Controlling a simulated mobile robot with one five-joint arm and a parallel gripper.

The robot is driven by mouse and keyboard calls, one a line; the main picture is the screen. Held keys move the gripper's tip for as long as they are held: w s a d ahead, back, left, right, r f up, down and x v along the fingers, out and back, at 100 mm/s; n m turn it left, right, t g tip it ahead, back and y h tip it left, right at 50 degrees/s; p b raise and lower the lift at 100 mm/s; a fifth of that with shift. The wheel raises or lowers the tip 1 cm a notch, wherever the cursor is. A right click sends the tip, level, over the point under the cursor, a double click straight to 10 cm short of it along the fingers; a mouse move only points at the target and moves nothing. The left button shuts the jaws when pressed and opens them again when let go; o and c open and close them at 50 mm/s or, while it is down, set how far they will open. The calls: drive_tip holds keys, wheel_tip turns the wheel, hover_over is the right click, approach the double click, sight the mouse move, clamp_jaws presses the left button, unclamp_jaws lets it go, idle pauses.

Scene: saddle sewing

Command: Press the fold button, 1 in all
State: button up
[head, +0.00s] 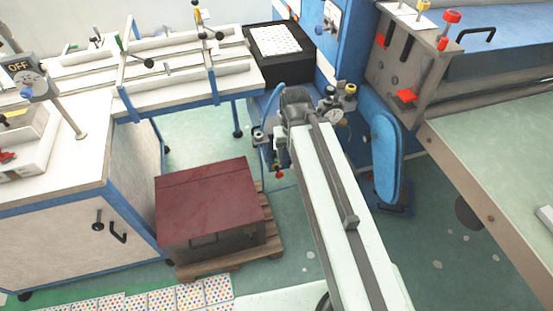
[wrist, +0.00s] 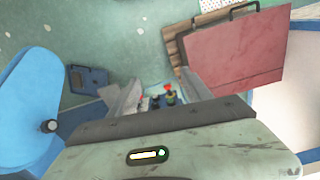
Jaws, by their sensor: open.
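My gripper (wrist: 165,88) is open in the wrist view, with its two grey fingers apart. Small red, yellow and dark knobs or buttons (wrist: 170,96) show in the gap between the fingers. I cannot tell whether the fingers touch any of them. In the head view my arm reaches up from the bottom to the blue machine, and the fingers are not clear there. A yellow-topped knob (head: 351,90) and a round gauge (head: 337,115) sit just right of the arm's end. A small red knob (head: 279,174) is below it. No label tells me which is the fold button.
A dark red-topped box (head: 212,200) stands on a wooden pallet (head: 272,236) left of my arm. A blue oval pad (head: 385,158) is close on the right. A green-topped table (head: 500,170) stands further right. Green floor (head: 200,135) shows between them.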

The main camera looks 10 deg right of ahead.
idle(0.4)
clamp_jaws()
idle(1.6)
